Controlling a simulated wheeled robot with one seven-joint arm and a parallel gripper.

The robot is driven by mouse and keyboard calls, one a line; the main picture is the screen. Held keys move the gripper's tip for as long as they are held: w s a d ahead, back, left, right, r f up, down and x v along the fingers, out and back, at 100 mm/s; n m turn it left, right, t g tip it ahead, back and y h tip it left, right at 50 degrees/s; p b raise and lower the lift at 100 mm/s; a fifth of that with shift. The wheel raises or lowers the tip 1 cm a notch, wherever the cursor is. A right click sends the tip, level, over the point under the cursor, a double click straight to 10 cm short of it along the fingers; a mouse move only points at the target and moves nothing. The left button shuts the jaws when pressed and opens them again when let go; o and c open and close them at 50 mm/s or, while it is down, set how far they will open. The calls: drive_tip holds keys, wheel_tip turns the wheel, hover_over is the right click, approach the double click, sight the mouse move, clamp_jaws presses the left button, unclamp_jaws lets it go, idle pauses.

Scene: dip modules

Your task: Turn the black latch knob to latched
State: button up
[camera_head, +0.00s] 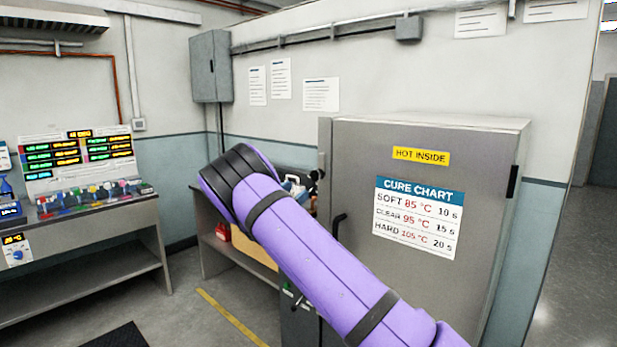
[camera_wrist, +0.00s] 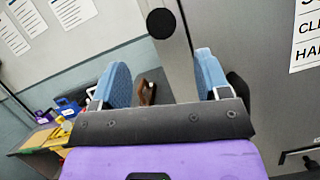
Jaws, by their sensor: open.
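The black latch knob (camera_wrist: 161,23) is a round black disc by the cabinet's edge, at the top of the wrist view. In the head view a small dark knob-like shape (camera_head: 315,175) shows at the grey cabinet's left edge. My gripper (camera_wrist: 163,60) is open, with two blue-padded fingers and nothing between them. In the wrist view the knob appears beyond the fingertips, roughly centred between them, with a gap. I cannot tell whether the knob is latched. In the head view my purple arm hides most of the area around the gripper.
The grey cabinet (camera_head: 440,268) carries a cure chart (camera_head: 417,218), a "HOT INSIDE" label (camera_head: 421,156) and a black handle (camera_head: 338,226). A workbench with a red bin (camera_head: 223,231) stands left of it. A console bench (camera_head: 90,215) is far left. Open floor lies between.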

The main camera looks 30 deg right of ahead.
sight(314, 176)
drive_tip(key=x, duration=1)
drive_tip(key=shift+r, duration=0.1)
drive_tip(key=c, duration=1.3)
